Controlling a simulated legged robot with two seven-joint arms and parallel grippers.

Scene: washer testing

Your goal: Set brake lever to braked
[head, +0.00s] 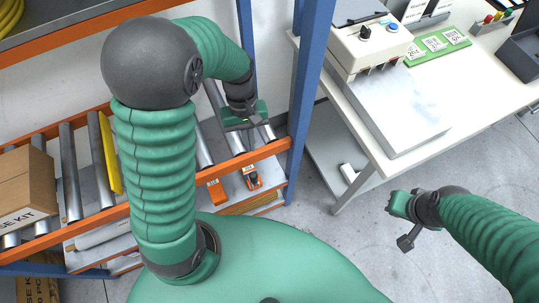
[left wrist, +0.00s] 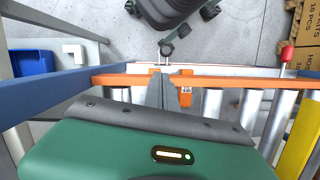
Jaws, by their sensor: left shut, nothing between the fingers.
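A lever with a red knob (left wrist: 287,54) on a thin metal stem stands upright by the orange rail (left wrist: 230,82), at the right in the left wrist view. It looks like the brake lever; I cannot read its setting. In the head view my own arm seems to hide it. My left gripper (left wrist: 163,92) is shut and empty, its fingers over the rollers by the rail, left of the lever and apart from it. It also shows in the head view (head: 258,124). My right gripper (head: 392,205) is over the floor, away from the rack; its fingers are unclear.
A yellow bar (head: 110,152) and a cardboard box (head: 25,185) lie on the rollers. A blue post (head: 311,80) stands between the rack and the white table (head: 440,125). Floor shows between the table and my body.

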